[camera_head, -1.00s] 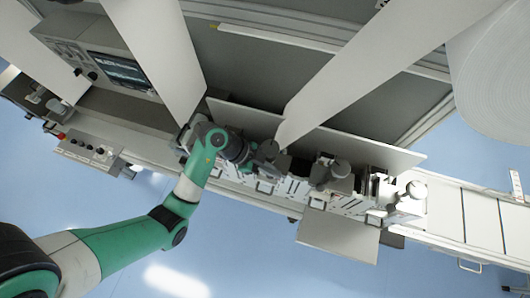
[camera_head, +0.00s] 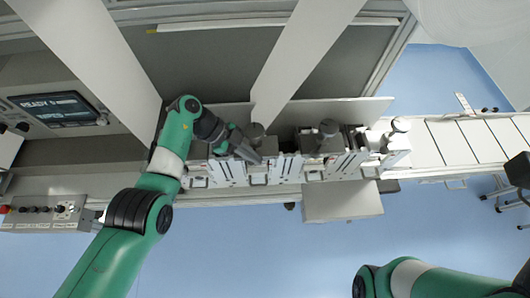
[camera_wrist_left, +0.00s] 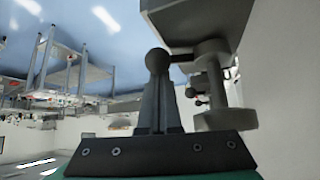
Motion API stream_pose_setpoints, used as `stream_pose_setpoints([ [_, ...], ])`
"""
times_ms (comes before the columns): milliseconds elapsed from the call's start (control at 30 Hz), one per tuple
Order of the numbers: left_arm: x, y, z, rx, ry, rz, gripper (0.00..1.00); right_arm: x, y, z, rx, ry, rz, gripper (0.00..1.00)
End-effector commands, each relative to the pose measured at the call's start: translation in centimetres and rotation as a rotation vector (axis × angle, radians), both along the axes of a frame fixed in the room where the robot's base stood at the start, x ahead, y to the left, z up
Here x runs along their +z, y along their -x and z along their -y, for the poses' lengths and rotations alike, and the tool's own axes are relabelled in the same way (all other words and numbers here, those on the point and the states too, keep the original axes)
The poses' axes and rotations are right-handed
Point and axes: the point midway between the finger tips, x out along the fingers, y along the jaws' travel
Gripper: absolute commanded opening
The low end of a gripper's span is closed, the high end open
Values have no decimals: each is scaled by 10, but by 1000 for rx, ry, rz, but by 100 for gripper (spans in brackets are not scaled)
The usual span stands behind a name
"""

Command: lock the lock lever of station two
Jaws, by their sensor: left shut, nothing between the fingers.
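No station number is readable. My left gripper (camera_head: 257,157) is at the front of the left visible station. In the left wrist view its dark fingers (camera_wrist_left: 160,100) are shut and empty. A dark ball-ended lever (camera_wrist_left: 158,62) shows right at the fingertips, its rod running right beneath a grey block (camera_wrist_left: 195,22); I cannot tell whether they touch.
Two pale web panels slope down behind the stations. A control screen (camera_head: 54,109) and button box (camera_head: 44,212) stand left. A grey box (camera_head: 341,202) juts out in front. A pale conveyor (camera_head: 455,143) extends right. Blue floor lies open in front.

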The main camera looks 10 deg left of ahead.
Motion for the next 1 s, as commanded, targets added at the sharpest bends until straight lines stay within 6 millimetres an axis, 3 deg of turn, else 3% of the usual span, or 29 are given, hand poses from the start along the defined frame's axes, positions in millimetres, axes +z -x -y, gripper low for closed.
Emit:
stream_pose_setpoints([
  [433, -1, 2, -21, 14, -1, -4, 0, 9, 0, 0, 0, 0, 0, 50],
  [1000, -2, 1, -26, 15, -3, -3, 0, 10, 0, 0, 0, 0, 0, 50],
])
